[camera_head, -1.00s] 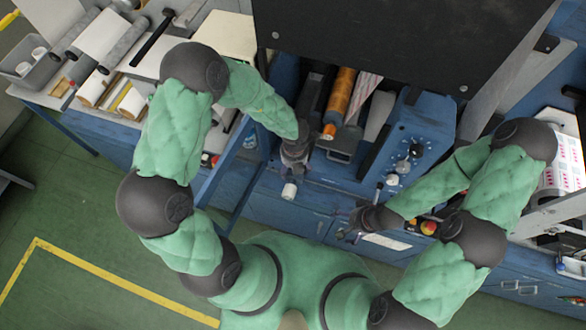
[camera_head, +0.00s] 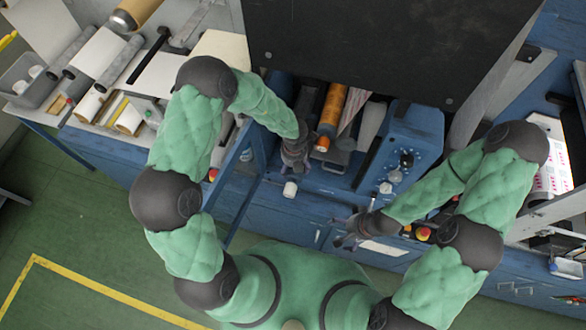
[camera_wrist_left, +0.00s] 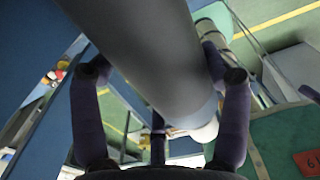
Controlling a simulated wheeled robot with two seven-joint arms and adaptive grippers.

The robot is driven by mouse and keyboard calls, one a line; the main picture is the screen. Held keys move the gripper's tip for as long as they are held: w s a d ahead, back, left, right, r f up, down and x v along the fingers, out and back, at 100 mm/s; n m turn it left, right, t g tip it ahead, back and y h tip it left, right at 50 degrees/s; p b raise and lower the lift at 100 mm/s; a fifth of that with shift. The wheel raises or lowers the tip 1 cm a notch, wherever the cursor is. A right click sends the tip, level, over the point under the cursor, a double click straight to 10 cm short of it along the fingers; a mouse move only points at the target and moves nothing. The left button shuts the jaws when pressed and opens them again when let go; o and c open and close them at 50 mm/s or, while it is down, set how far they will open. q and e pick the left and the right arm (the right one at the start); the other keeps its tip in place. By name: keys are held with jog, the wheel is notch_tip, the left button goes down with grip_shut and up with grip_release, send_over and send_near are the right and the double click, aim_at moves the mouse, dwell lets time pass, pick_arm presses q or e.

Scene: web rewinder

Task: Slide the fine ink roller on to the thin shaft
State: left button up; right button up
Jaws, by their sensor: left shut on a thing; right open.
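My left gripper (camera_head: 294,163) is shut on a dark grey roller (camera_wrist_left: 160,60), which I take to be the fine ink roller. In the left wrist view the roller runs between both fingers and ends in a pale end piece (camera_wrist_left: 206,131). In the head view its white near end (camera_head: 290,188) sticks out below the gripper, and a dark grey length (camera_head: 309,96) lies beyond the gripper, beside the orange roller. I cannot make out the thin shaft or whether the roller is around it. My right gripper (camera_head: 346,238) is open and empty in front of the blue machine.
The orange roller (camera_head: 331,108) is close right of my left gripper. A large dark panel (camera_head: 370,45) overhangs the machine. The control panel (camera_head: 402,160) with knobs stands to the right. A side table at left holds several rolls, a tray (camera_head: 31,92) and a black-handled tool (camera_head: 149,56).

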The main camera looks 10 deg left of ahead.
pick_arm(q)
jog(key=shift+w+d, duration=0.1)
jog(key=shift+w, duration=2.95)
jog(key=o, duration=1.3)
jog(key=shift+r, duration=3.75)
jog(key=shift+s, duration=0.1)
